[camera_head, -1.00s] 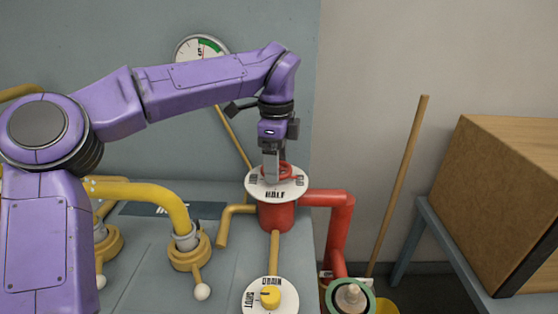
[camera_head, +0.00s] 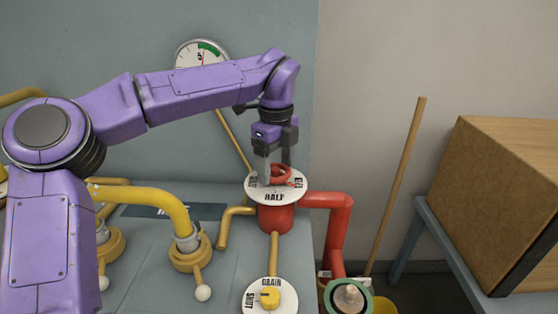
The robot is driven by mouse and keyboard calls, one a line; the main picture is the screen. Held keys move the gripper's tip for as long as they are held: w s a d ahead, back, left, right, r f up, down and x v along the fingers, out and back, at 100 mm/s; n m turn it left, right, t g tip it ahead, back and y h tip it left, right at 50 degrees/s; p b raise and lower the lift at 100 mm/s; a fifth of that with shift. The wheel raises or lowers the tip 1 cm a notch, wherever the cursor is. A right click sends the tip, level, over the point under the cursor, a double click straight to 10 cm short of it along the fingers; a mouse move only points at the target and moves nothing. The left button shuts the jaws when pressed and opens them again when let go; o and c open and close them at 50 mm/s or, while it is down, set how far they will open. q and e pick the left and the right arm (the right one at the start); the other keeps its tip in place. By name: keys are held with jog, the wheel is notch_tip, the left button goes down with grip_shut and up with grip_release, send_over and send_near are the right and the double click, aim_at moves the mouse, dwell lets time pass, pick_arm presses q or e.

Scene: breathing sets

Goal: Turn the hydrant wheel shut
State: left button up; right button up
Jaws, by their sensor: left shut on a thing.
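The red hydrant wheel (camera_head: 282,172) sits on top of the red hydrant body (camera_head: 276,218), above a white round dial plate (camera_head: 262,194) marked HALF at the front. My left gripper (camera_head: 275,170) points down from above and is shut on the wheel, with a finger on its left side and the other behind it. The gripper hides part of the wheel and of the dial's back. My right gripper is not in view.
A yellow drain knob (camera_head: 270,297) on a white dial stands in front. A red pipe (camera_head: 340,225) runs right and down. Yellow pipes (camera_head: 150,198) are at left, a gauge (camera_head: 203,52) behind, a cardboard box (camera_head: 500,200) at right.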

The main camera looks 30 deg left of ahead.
pick_arm(q)
jog(key=m+p, duration=0.1)
jog(key=m, duration=0.2)
jog(key=shift+w+a+r+m+p, duration=0.1)
jog(key=shift+r+m+p, duration=0.2)
jog(key=shift+r+p, duration=0.1)
jog(key=m+p, duration=0.1)
jog(key=m, duration=0.1)
jog(key=shift+m+p, duration=0.3)
jog(key=shift+m, duration=0.1)
jog(key=m+p, duration=0.5)
jog(key=m, duration=0.1)
jog(key=shift+r, duration=0.1)
jog(key=m+p, duration=1.2)
jog(key=m, duration=0.1)
jog(key=m+p, duration=0.3)
jog(key=shift+m+p, duration=0.4)
jog(key=shift+f+m+p, duration=0.3)
jog(key=shift+m+p, duration=0.2)
jog(key=shift+m, duration=0.2)
